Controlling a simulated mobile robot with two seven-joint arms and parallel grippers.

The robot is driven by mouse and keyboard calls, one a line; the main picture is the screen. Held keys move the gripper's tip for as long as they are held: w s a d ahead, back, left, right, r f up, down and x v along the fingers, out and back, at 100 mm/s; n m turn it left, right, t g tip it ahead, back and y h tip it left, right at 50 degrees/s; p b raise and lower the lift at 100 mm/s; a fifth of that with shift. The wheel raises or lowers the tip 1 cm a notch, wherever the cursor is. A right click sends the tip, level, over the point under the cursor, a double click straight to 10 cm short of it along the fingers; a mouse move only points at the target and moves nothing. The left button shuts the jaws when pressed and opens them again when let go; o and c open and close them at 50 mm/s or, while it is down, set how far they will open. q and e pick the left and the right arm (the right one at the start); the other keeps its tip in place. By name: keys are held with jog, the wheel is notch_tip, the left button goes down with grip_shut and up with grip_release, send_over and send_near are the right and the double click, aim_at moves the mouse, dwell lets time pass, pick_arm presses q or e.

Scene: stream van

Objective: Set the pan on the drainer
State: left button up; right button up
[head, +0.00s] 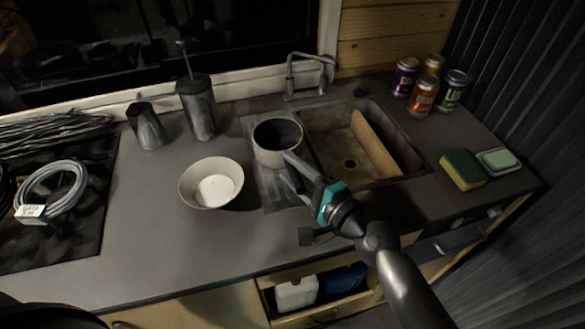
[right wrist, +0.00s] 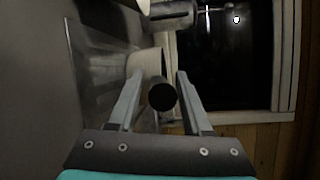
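The pan (head: 277,141), pale outside and dark inside, is upright over the grey drainer (head: 270,188) left of the sink basin. I cannot tell whether its base touches the drainer. My right gripper (head: 287,164) reaches to the pan's near side. In the right wrist view its two fingers (right wrist: 160,78) stand apart, on either side of the dark round handle end (right wrist: 162,96). A narrow gap shows beside the handle, and the pale pan wall (right wrist: 147,64) is beyond it. The handle is mostly hidden in the head view. My left gripper is not in view.
A cream bowl (head: 211,183) stands left of the drainer. A grey cup (head: 146,126) and a tall dark canister (head: 197,108) are behind it. The tap (head: 308,76) is behind the sink basin (head: 350,160). Several cans (head: 422,97) and a sponge (head: 462,170) are at right.

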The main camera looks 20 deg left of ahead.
jog(key=shift+o, duration=0.3)
jog(key=shift+r+p, duration=0.25)
jog(key=shift+p, duration=0.05)
jog(key=v, duration=0.7)
jog(key=b+v, duration=0.1)
jog(key=v, duration=0.2)
jog(key=shift+s+d+f, duration=0.2)
jog(key=shift+d+f, duration=0.05)
jog(key=shift+d, duration=0.15)
jog(key=shift+s+d+r, duration=0.2)
jog(key=shift+s+d, duration=0.15)
jog(key=shift+d, duration=0.1)
